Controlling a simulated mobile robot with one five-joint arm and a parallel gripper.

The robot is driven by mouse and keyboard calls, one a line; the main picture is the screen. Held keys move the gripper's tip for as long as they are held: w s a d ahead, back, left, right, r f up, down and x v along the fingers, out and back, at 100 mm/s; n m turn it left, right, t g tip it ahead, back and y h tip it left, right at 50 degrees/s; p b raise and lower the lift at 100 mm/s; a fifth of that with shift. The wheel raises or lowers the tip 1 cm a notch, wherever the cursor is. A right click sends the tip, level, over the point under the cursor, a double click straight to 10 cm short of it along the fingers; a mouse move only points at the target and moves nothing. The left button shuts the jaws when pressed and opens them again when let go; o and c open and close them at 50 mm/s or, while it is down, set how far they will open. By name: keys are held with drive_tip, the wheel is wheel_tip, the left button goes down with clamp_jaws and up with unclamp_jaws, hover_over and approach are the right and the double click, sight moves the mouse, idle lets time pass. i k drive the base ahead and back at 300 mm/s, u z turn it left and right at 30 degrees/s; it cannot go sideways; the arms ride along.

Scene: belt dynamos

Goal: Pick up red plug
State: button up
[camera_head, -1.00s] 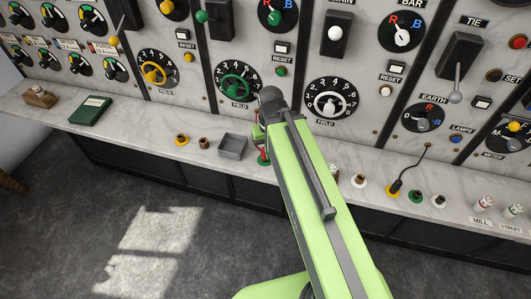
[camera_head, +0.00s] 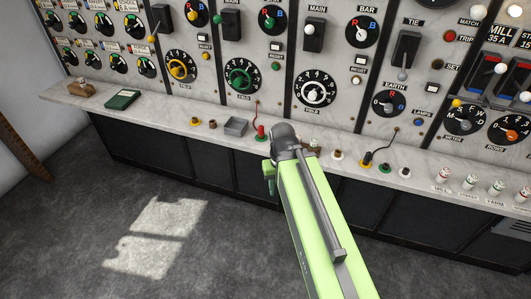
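The red plug (camera_head: 261,131) stands upright on the marble ledge (camera_head: 225,148), in a socket with a green ring. A thin red cord rises from its top. My green arm reaches up from the bottom of the picture. My gripper (camera_head: 269,176) is small and mostly hidden by the arm's end. It appears below and slightly right of the plug, apart from it. I cannot make out its fingers or anything held.
A grey open box (camera_head: 236,127) sits just left of the plug. A yellow-ringed socket (camera_head: 194,122) is further left. A black plug (camera_head: 367,159) with a dark cord stands right of my arm. The dial panel rises behind the ledge. The floor in front is clear.

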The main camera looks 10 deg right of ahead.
sight(261, 129)
drive_tip(key=u, duration=0.6)
drive_tip(key=i, duration=1.3)
drive_tip(key=u, duration=0.8)
